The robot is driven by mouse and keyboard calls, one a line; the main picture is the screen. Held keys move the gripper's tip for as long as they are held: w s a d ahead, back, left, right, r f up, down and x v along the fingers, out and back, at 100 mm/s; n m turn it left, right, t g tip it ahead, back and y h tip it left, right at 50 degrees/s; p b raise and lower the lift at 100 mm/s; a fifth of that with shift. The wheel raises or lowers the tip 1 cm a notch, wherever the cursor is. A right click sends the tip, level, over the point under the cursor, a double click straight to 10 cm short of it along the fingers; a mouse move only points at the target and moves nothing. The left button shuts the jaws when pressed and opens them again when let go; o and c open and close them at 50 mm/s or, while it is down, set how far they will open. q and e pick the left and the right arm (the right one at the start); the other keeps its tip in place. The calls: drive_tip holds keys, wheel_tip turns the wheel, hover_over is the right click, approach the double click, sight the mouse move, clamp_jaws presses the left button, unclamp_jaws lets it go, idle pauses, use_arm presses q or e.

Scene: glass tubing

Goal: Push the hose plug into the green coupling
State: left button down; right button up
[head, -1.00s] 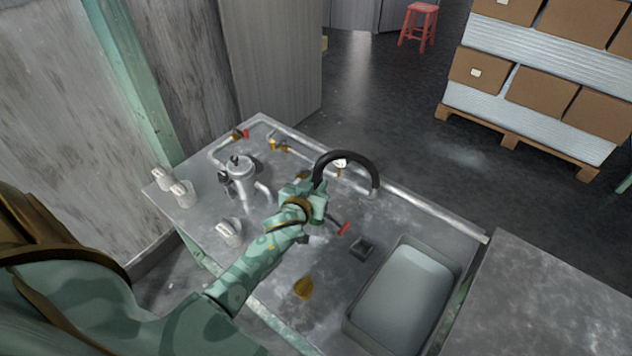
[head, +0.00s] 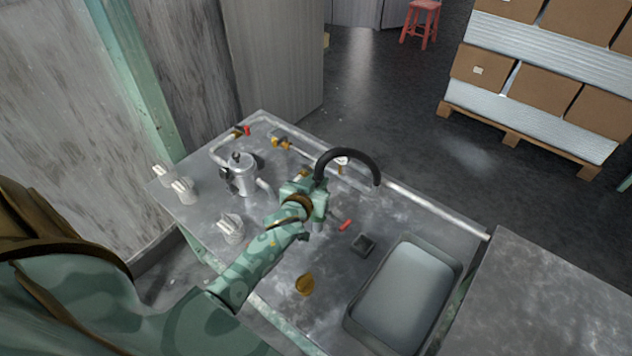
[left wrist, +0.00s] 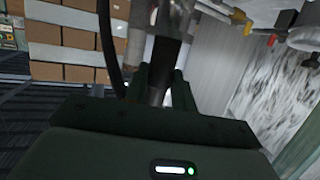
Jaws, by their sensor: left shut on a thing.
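My left gripper (head: 318,194) is above the metal table, shut on the end of the black hose (head: 352,153). The hose arches up from the gripper and comes down at the right near the pipe along the table's back edge. In the left wrist view, the gripper's fingers (left wrist: 161,84) close around a dark, cylindrical hose plug (left wrist: 165,52), with a grey metal part directly beyond it. I cannot tell whether they touch. I cannot make out the green coupling; the gripper may hide it. My right gripper is not in view.
A metal pot (head: 241,175) stands left of the gripper, with white fittings (head: 231,228) nearby. A red handle (head: 345,225), a small dark box (head: 363,245) and a grey basin (head: 398,296) lie to the right. A brass-coloured piece (head: 304,284) lies in front.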

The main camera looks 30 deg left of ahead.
use_arm(q)
drive_tip(key=shift+p, duration=0.3)
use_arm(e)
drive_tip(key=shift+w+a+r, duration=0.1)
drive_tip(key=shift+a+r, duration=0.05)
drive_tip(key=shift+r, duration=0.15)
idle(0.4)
